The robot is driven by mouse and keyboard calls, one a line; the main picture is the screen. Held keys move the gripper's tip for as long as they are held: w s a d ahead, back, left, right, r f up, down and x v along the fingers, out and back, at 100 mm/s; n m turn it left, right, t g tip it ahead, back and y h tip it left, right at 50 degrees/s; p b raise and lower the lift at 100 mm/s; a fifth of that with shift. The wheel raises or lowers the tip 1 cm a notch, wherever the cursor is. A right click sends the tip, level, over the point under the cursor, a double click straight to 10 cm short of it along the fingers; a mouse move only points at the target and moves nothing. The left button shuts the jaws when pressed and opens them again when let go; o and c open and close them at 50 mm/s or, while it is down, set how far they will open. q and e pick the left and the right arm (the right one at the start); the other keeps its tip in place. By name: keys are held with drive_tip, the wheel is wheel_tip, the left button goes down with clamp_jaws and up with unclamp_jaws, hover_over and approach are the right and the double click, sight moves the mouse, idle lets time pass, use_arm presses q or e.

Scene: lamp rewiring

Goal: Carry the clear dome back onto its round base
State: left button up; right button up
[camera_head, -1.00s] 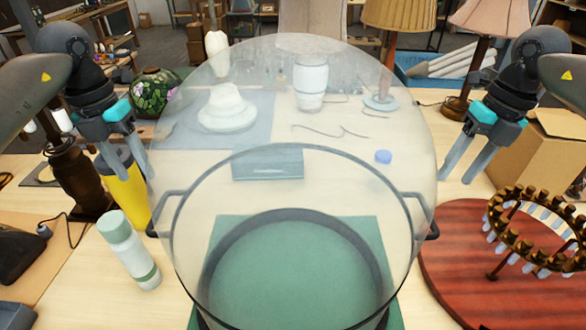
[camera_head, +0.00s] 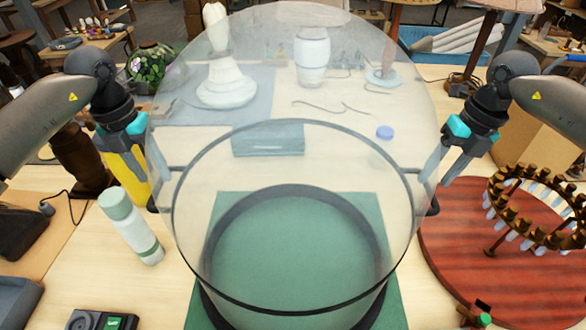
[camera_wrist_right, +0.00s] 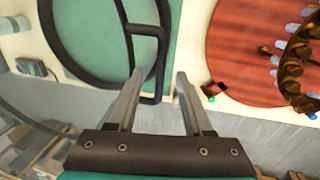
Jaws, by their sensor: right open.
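The clear dome (camera_head: 300,90) is in the middle of the head view, with a dark rim and a dark handle on each side. Through it shows the round base (camera_head: 385,240), a dark ring on a green mat. I cannot tell how far the rim is from the base. My right gripper (camera_head: 437,180) is open at the right handle (camera_head: 434,205). In the right wrist view the right gripper (camera_wrist_right: 156,90) has its fingers on either side of the handle (camera_wrist_right: 162,65), without closing on it. My left gripper (camera_head: 157,182) is at the left handle (camera_head: 152,205); its fingers are partly hidden.
A round red-brown board (camera_head: 500,280) with a gold ring frame (camera_head: 535,205) lies close on the right. A dark box (camera_head: 100,320) is at the front left. Lamp parts stand behind the dome.

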use_arm(q)
wheel_tip(320, 180, down, 7)
drive_tip(key=shift+d+f, duration=0.2)
drive_tip(key=shift+d, duration=0.1)
use_arm(e)
wheel_tip(320, 180, down, 7)
drive_tip(key=a, duration=0.1)
drive_tip(key=shift+a+f, duration=0.15)
drive_tip(key=shift+a, duration=0.05)
use_arm(q)
clamp_jaws()
use_arm(e)
clamp_jaws()
idle(0.5)
use_arm(q)
drive_tip(key=shift+w+r, duration=0.2)
use_arm(e)
drive_tip(key=shift+w+r, duration=0.2)
